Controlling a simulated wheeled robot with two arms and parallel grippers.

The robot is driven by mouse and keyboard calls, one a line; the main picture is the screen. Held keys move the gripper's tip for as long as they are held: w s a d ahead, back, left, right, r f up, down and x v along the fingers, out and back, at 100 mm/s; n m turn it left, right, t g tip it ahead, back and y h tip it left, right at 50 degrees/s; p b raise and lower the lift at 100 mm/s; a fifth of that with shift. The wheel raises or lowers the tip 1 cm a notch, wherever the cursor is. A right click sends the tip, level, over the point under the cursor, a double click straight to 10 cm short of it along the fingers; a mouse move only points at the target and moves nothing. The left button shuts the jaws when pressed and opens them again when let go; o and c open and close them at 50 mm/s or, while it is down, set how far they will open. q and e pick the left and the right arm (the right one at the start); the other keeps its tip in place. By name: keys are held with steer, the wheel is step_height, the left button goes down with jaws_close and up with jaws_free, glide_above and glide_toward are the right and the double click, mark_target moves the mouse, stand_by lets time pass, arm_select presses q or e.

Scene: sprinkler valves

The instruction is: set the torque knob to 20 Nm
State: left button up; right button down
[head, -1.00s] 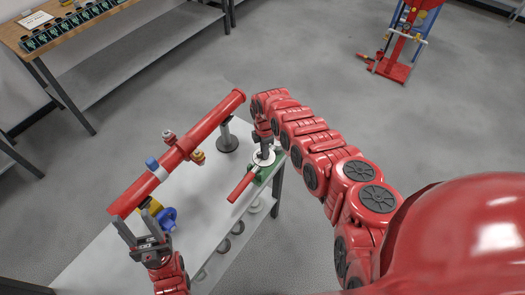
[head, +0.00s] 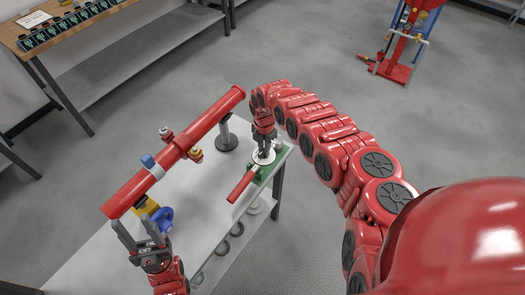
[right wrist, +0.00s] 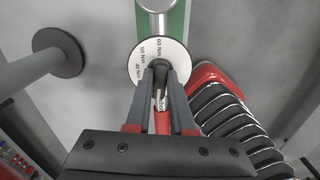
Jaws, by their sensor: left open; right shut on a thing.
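The torque knob has a round white dial (right wrist: 133,82) marked 40, 50 and 60 Nm on the visible part; its other numbers are hidden. My right gripper (right wrist: 160,68) is shut on the dark middle grip of the knob, with the fingertips over the dial. In the head view the dial (head: 264,157) shows small on a green plate, under the right gripper (head: 264,148); which mark the knob points at cannot be told. My left gripper (head: 136,230) is open and empty near the lower end of the red pipe.
A red pipe (head: 185,145) with valve fittings runs across the grey table (head: 190,205). A red handle (head: 241,186) sticks out beside the dial. A dark round post base (right wrist: 62,52) stands close left of it. Blue and yellow parts (head: 162,215) lie near my left gripper.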

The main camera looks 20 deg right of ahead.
stand_by(0.3)
steer(key=shift+f+n+b, duration=0.15)
steer(key=shift+n+b, duration=0.3)
steer(key=shift+n, duration=0.65)
steer(key=c, duration=0.7)
jaws_free()
steer(key=shift+r, duration=0.2)
step_height(320, 180, up, 6)
steer(key=p, duration=0.4)
